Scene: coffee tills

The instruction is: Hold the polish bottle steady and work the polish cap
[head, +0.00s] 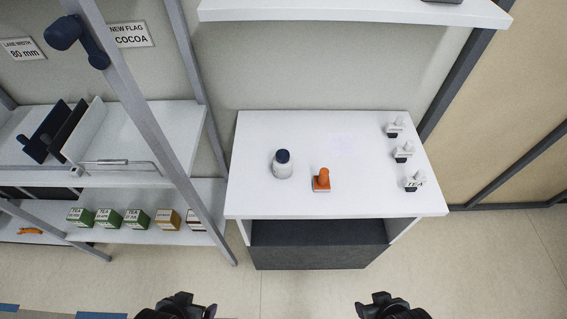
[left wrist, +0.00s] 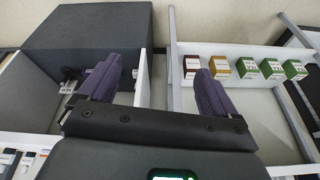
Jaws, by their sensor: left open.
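The polish bottle (head: 283,166) stands upright on the white counter (head: 260,206), left of its middle. It is white with a dark blue cap (head: 283,156) seated on its top. My left gripper (head: 191,307) is at the bottom edge of the head view, well short of the counter. In the left wrist view my left gripper (left wrist: 152,88) has its two purple fingers wide apart with nothing between them. My right gripper (head: 386,305) is at the bottom edge too, apart from everything; its fingertips are too small and dark to read. The bottle is not in the left wrist view.
An orange-handled stamp (head: 322,181) stands just right of the bottle. Several small white-and-black items (head: 403,151) line the counter's right side. A shelf with several small boxes (head: 137,218) is at left, behind a grey slanted post (head: 150,125). The counter's front left is clear.

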